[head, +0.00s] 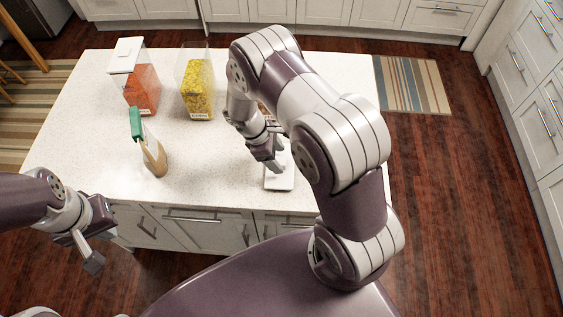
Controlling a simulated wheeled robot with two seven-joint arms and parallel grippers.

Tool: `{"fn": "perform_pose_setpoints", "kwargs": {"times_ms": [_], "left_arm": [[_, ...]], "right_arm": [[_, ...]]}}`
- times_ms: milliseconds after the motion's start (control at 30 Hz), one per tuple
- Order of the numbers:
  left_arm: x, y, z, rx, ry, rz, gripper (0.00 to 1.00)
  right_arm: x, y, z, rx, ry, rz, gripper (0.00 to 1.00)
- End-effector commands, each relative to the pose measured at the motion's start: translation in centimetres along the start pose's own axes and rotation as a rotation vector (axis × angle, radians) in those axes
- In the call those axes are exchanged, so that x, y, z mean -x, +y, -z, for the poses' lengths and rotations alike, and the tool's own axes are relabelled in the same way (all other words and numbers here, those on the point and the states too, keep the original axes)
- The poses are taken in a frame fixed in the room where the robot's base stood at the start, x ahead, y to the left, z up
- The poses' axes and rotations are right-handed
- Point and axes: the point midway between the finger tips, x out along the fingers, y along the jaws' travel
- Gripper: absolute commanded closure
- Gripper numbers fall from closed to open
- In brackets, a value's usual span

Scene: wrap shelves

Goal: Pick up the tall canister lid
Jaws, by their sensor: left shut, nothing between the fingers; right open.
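A flat white piece (280,182), which looks like a lid, lies on the counter near its front edge. My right gripper (276,165) is open, pointing down directly over this piece and covering part of it; I cannot tell whether they touch. A clear canister with yellow contents (198,92) stands further back, with no coloured lid visible on top. A canister with orange contents (142,88) has a white lid (127,55). A smaller canister with brown contents (154,155) has a green lid (136,122). My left gripper (93,262) is shut and empty, off the counter's front left.
The pale island counter (215,150) is clear between the canisters and my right gripper. Something brown shows partly behind my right arm, mostly hidden. White drawers (185,228) face me below the counter's front edge. Striped rugs lie on the floor at both sides.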

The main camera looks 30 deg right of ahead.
Motion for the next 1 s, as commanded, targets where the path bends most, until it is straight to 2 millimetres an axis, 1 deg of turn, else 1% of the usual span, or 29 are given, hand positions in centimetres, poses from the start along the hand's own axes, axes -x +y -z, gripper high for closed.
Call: {"fn": "perform_pose_setpoints", "kwargs": {"times_ms": [33, 133, 333, 367, 400, 467, 500, 533, 567, 867, 1000], "left_arm": [[0.6, 0.0, 0.1, 0.000, 0.000, 0.000, 1.00], [0.8, 0.0, 0.1, 0.000, 0.000, 0.000, 1.00], [0.6, 0.0, 0.1, 0.000, 0.000, 0.000, 1.00], [0.6, 0.0, 0.1, 0.000, 0.000, 0.000, 1.00], [0.6, 0.0, 0.1, 0.000, 0.000, 0.000, 1.00], [0.6, 0.0, 0.1, 0.000, 0.000, 0.000, 1.00], [0.6, 0.0, 0.1, 0.000, 0.000, 0.000, 1.00], [0.6, 0.0, 0.1, 0.000, 0.000, 0.000, 1.00], [0.6, 0.0, 0.1, 0.000, 0.000, 0.000, 1.00], [0.5, 0.0, 0.1, 0.000, 0.000, 0.000, 1.00], [-0.1, 0.0, 0.0, 0.000, 0.000, 0.000, 1.00]], "right_arm": [[-0.6, 0.0, -0.2, 0.001, -0.002, 0.002, 0.34], [-1.7, 0.0, -0.1, -0.001, -0.001, 0.001, 0.34], [-2.0, 0.1, 0.0, -0.001, 0.001, -0.001, 0.34], [-2.0, 0.1, 0.0, -0.001, 0.001, -0.001, 0.37], [-2.0, 0.1, 0.0, -0.001, 0.001, -0.001, 0.50], [-2.0, 0.1, 0.0, -0.001, 0.001, -0.001, 0.70], [-2.0, 0.1, 0.0, -0.001, 0.001, -0.001, 0.83], [-2.0, 0.1, 0.0, -0.001, 0.001, -0.001, 0.93], [-2.0, 0.1, 0.0, -0.001, 0.001, -0.001, 0.97], [-1.8, 0.1, -0.1, -0.002, 0.001, -0.001, 0.97], [-0.7, 0.2, -0.5, -0.001, 0.003, -0.004, 0.97]]}}
